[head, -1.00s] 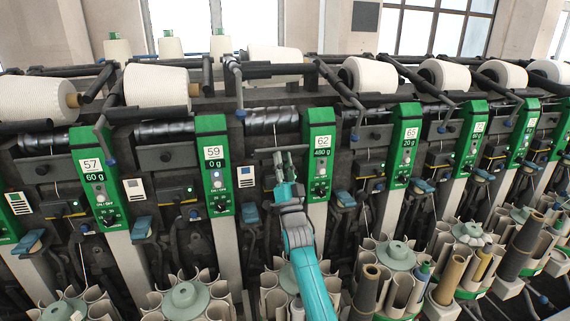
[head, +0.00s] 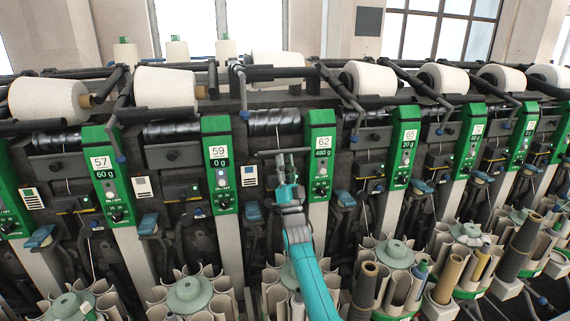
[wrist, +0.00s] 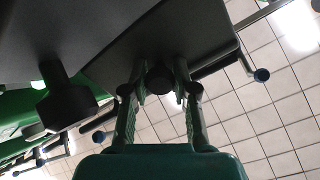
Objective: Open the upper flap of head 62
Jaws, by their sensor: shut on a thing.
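The green panel of head 62 (head: 320,155), marked 480 g, stands just right of my gripper in the head view. My gripper (head: 282,160) points up at the dark front left of this panel. The upper flap (head: 266,153) shows there as a thin edge above the fingertips, standing out from the front; its exact tilt is hard to tell. In the wrist view the flap is a dark slanted plate (wrist: 145,45). My gripper (wrist: 160,88) is shut on its round dark knob (wrist: 160,79), with a finger on each side.
Panels of head 59 (head: 218,165) and head 65 (head: 403,145) flank this place. A white yarn cone (head: 278,64) and black bars lie above. A round holder with tubes (head: 290,280) stands below my arm. Another dark knob (wrist: 65,100) shows left in the wrist view.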

